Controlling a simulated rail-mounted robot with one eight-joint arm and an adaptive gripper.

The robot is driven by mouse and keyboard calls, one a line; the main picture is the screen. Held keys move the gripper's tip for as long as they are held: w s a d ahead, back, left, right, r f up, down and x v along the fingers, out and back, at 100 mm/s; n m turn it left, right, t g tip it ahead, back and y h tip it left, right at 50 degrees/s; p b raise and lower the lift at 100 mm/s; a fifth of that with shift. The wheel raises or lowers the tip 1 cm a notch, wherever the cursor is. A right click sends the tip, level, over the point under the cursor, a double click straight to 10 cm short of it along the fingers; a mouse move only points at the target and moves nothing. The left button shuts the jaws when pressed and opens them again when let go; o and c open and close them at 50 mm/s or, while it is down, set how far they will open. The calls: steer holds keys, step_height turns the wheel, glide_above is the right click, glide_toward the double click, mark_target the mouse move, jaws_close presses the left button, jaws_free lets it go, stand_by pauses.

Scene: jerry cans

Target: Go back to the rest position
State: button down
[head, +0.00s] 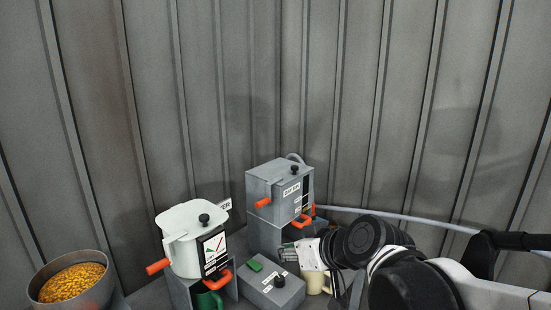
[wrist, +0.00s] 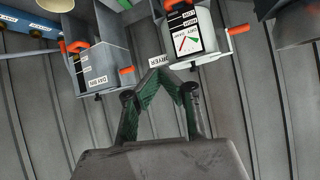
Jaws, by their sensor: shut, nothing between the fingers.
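My gripper (wrist: 156,74) shows in the wrist view with its two dark green fingers closed together at the tips and nothing between them. Beyond the tips in that view are a grey bin (wrist: 103,70) labelled "DAY BIN" and a white container (wrist: 206,45) with orange handles. I cannot tell that the fingers touch either one. In the head view my arm comes in from the right edge, with black round joints and a white link. The fingers cannot be made out clearly there.
In the head view, a bowl of yellow grains (head: 70,284) stands at far left, then the white container (head: 184,254) on a stand with a green mug (head: 208,301) below. Ribbed walls stand behind.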

steer(key=s+d+f+m+h, duration=0.1)
steer(key=s+d+m+h, duration=0.2)
steer(key=s+d, duration=0.4)
steer(key=s+d+f+m+g+h, duration=0.1)
steer(key=s+d+f+m+h, duration=0.1)
steer(key=s+d, duration=0.5)
steer(key=d+m+h, duration=0.1)
steer(key=d, duration=0.2)
steer(key=shift+s+d+f+g+h, duration=0.15)
steer(key=shift+d+f+g+h, duration=0.15)
steer(key=shift+d+h, duration=0.1)
stand_by(0.5)
